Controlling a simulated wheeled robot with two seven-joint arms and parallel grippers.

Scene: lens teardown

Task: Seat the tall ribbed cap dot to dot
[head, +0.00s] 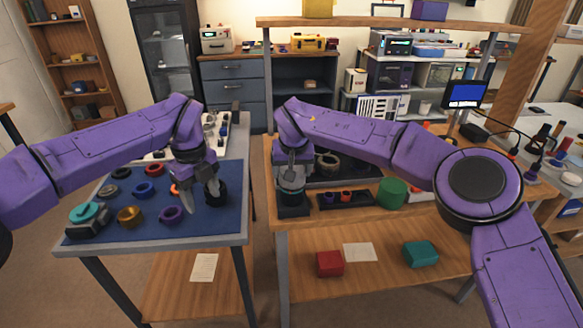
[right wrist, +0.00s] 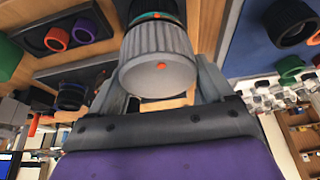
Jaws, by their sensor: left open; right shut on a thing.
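The tall ribbed cap (right wrist: 158,62) is grey, with an orange dot (right wrist: 161,66) facing the right wrist camera. My right gripper (head: 291,176) is shut on it, with fingers on both sides in the wrist view. Past the cap is a dark body with a teal band (right wrist: 143,18) and a bit of orange. In the head view a dark, teal-edged piece (head: 291,197) stands upright on a black base under my right gripper. Whether cap and body touch, and whether dots line up, I cannot tell. My left gripper (head: 201,196) is open above the blue mat, close to a black ring (head: 217,193).
The blue mat (head: 190,225) holds several coloured rings and a teal-topped part (head: 88,215). A black tray (head: 345,199) with small rings and a green cylinder (head: 392,193) stand right of the base. A gap separates the two tables.

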